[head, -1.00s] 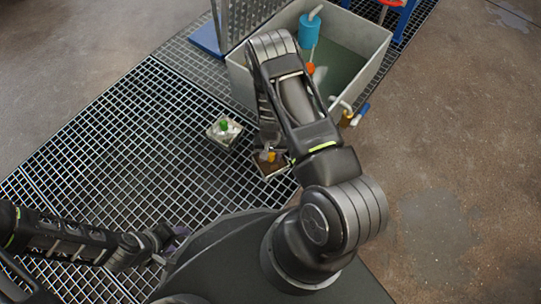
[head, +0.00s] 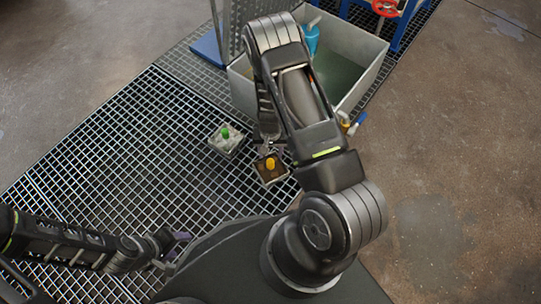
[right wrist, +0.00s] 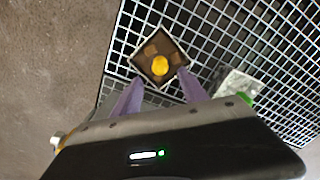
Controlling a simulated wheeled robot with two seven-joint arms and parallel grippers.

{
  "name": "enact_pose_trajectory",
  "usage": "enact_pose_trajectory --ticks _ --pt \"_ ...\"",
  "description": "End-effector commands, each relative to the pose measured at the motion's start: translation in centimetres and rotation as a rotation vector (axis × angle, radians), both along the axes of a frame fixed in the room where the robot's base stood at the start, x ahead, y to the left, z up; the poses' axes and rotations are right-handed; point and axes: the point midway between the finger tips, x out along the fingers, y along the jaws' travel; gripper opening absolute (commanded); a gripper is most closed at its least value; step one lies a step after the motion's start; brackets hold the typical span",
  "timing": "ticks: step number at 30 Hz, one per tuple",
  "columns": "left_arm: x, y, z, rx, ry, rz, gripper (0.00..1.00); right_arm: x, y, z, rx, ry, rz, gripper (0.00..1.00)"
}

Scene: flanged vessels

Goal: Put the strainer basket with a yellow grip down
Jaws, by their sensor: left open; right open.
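The strainer basket with a yellow grip (head: 270,170) sits on the grating, a square brown-filled basket with a light rim. It also shows in the right wrist view (right wrist: 160,62). My right gripper (right wrist: 160,82) is open, its two purple fingers apart, just short of the basket's near sides in that view. No finger is seen closed on the yellow grip. In the head view the right gripper is mostly hidden behind my right arm. My left gripper (head: 174,250) is open and empty at the lower left, far from the basket.
A similar basket with a green grip (head: 225,139) sits on the grating (head: 110,160) to the left. A grey tank (head: 372,75) with a blue float stands behind my right arm. Open grating lies to the left.

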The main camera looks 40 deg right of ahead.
Motion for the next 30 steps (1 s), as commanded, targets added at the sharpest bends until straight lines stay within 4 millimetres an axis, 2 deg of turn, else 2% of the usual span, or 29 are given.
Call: enact_pose_trajectory --ticks 1,6,30 --pt "-0.1 0.0 0.7 -0.001 0.001 -0.002 0.52 0.0 0.0 1.2 0.000 0.000 0.000 0.50" --pt "-0.3 -0.2 1.0 -0.004 0.005 -0.006 0.52 0.0 0.0 2.5 0.001 0.001 0.000 0.50" --pt "-0.3 -0.3 1.0 -0.004 0.005 -0.006 0.52 -0.1 0.0 2.6 0.001 0.001 0.000 0.50"
